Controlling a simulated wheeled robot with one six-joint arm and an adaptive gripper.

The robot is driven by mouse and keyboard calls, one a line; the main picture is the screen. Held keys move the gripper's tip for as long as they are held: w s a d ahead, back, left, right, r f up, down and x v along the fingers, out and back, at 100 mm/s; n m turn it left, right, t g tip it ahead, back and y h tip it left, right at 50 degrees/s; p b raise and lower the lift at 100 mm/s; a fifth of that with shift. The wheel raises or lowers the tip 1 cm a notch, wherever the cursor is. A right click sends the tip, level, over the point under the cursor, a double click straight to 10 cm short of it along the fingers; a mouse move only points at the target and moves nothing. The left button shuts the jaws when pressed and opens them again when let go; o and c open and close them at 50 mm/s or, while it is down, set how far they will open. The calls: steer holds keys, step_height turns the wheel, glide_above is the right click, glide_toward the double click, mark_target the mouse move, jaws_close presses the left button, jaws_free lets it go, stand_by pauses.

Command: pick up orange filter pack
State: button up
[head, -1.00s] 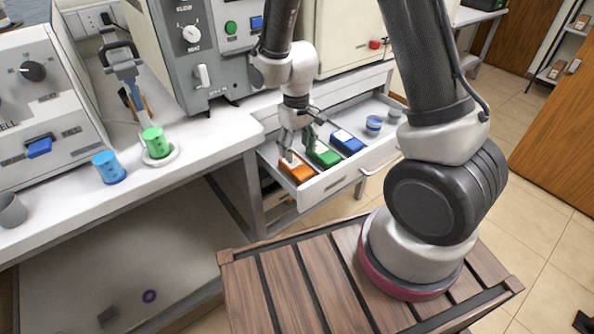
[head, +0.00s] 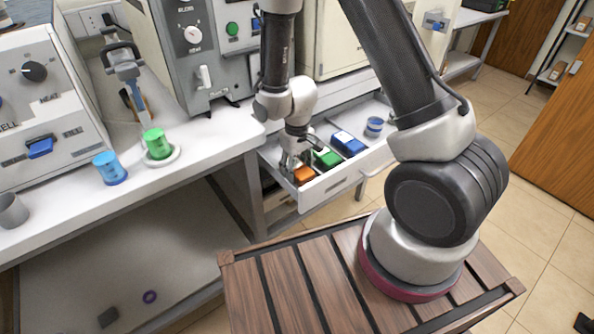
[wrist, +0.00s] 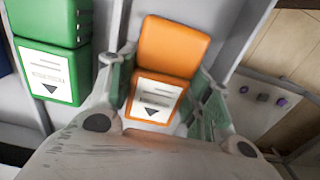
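The orange filter pack (head: 304,175) lies in the open drawer at its left end in the head view, partly hidden by my gripper (head: 292,161). In the wrist view the orange filter pack (wrist: 172,50), with a white label, sits between the two fingers of my gripper (wrist: 163,95). The left finger is close beside the pack. A gap shows between the pack's lower right side and the right finger. My gripper is open around the pack. Whether the left finger touches it is unclear.
A green pack (head: 327,158) and a blue pack (head: 348,143) lie to the right in the drawer (head: 330,185), with a blue cup (head: 374,126) further right. The green pack (wrist: 52,50) is close to the left finger. Drawer walls enclose the space.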

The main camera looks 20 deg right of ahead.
steer(key=shift+c, duration=1.4)
